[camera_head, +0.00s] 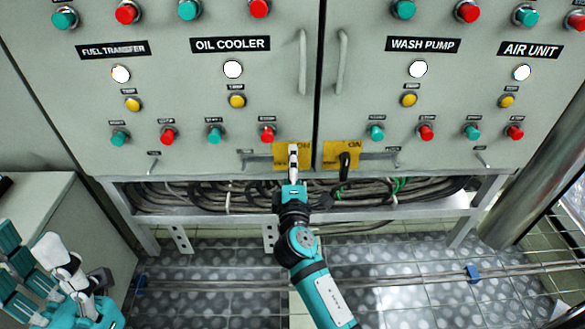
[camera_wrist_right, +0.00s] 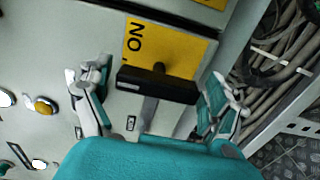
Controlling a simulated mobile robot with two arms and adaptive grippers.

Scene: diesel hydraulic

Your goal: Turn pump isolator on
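A yellow isolator plate (camera_head: 280,163) sits low on the left cabinet door, with my right gripper (camera_head: 293,155) in front of it. In the right wrist view the yellow plate (camera_wrist_right: 150,42) shows the letters ON. A black bar-shaped handle (camera_wrist_right: 157,85) stands out from it. My right gripper's fingers are spread on either side of this handle, open and not closed on it. In the head view this handle is hidden by the gripper. A second yellow plate (camera_head: 335,150) with a black handle (camera_head: 347,166) is just to the right.
Vertical door handles (camera_head: 302,62) rise above the plates. Buttons and lamps labelled FUEL TRANSFER, OIL COOLER, WASH PUMP and AIR UNIT cover the doors. Cables (camera_head: 235,197) run under the cabinet. A grey box (camera_head: 75,215) stands at left and a metal column (camera_head: 525,190) at right.

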